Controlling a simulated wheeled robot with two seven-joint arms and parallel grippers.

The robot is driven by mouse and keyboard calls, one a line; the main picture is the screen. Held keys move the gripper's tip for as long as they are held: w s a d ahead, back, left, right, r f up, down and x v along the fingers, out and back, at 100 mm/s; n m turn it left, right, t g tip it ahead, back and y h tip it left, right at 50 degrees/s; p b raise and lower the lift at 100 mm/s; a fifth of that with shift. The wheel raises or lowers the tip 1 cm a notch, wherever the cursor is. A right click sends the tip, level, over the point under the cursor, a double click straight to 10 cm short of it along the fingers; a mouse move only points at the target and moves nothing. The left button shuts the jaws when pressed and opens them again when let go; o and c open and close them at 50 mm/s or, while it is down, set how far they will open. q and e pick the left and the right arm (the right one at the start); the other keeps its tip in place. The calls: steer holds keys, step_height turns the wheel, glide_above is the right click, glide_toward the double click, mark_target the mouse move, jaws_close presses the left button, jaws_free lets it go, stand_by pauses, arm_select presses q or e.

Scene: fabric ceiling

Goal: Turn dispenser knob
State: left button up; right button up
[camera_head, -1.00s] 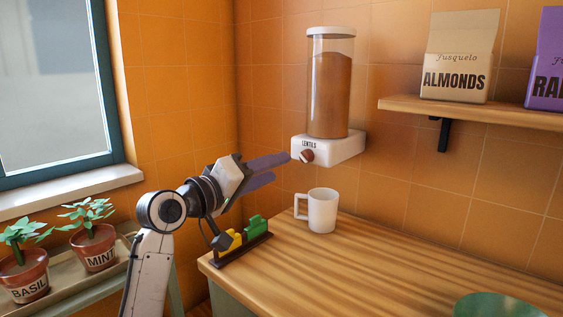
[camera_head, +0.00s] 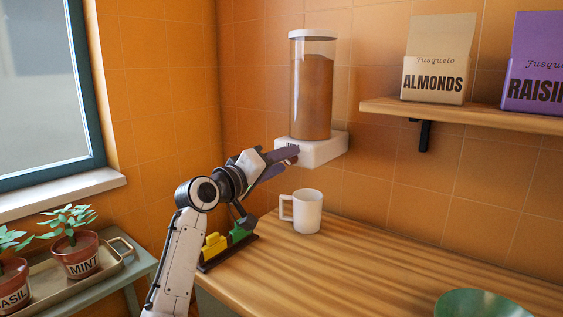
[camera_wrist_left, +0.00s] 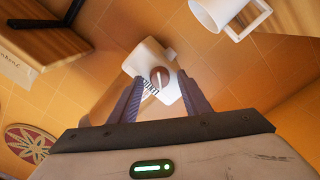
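The lentil dispenser (camera_head: 312,95) is a clear cylinder of brown lentils on a white base (camera_head: 322,152), fixed to the tiled wall. Its round brown knob with a pale stripe (camera_wrist_left: 159,76) shows in the left wrist view, between the tips of my left gripper's two purple-grey fingers (camera_wrist_left: 158,90). The fingers are apart, with gaps seen on both sides of the knob. In the head view my left gripper (camera_head: 284,158) is at the front of the base and hides most of the knob. My right gripper is out of view.
A white mug (camera_head: 307,212) stands on the wooden counter (camera_head: 375,262) below the dispenser. A rack with yellow and green items (camera_head: 226,246) is under my left arm. A shelf (camera_head: 470,114) with almond and raisin boxes is at right. A green bowl (camera_head: 484,304) is at front right.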

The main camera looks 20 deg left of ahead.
arm_select(q)
steer(key=c, duration=1)
steer(key=m, duration=0.4)
steer(key=shift+m, duration=0.4)
steer(key=o, duration=1)
steer(key=shift+o, duration=0.2)
steer(key=b+v, duration=0.1)
steer(key=v, duration=0.9)
steer(key=shift+s, duration=0.15)
